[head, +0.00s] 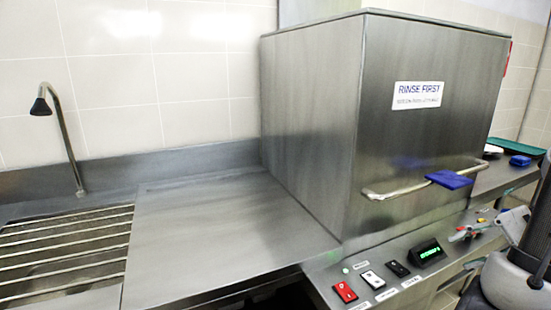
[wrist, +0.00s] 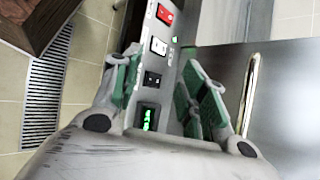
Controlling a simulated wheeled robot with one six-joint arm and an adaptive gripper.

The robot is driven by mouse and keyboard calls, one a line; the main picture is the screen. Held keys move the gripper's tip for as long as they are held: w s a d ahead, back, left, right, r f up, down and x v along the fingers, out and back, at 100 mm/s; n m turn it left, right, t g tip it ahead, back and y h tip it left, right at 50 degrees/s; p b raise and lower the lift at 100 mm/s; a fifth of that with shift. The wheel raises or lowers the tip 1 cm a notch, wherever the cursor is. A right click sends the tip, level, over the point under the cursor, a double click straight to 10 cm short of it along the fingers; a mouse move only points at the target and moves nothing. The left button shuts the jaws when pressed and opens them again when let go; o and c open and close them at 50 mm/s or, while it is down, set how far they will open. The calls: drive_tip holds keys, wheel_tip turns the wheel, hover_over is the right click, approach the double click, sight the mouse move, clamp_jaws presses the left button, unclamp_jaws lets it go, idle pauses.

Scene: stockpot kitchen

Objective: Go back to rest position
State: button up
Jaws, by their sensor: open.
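My gripper (wrist: 165,82) is open in the wrist view, its two green-padded fingers apart with nothing between them. Beyond and between them is the control panel, with a red switch (wrist: 165,13), a white switch (wrist: 159,46), a black switch (wrist: 153,79) and a lit green display (wrist: 148,119). In the head view, part of my arm is at the lower right edge, beside the panel's right end. The steel dishwasher hood (head: 310,120) is down on the counter. Its bar handle (head: 400,190) carries a blue grip (head: 449,180).
A steel counter (head: 225,225) lies bare left of the hood. A sink with a rack of bars (head: 65,250) and a tap (head: 70,140) is at far left. A blue item (head: 520,160) and a green tray (head: 516,148) are at the right. A floor grate (wrist: 45,90) shows in the wrist view.

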drive_tip(key=s+a+r+n+h, duration=0.3)
drive_tip(key=a+r+n+h, duration=0.5)
drive_tip(key=r+n, duration=0.4)
wheel_tip(320, 180, up, 2)
drive_tip(key=shift+s+a+r+n+h, duration=0.1)
drive_tip(key=shift+s+a+n+h, duration=0.25)
drive_tip(key=shift+a, duration=0.45)
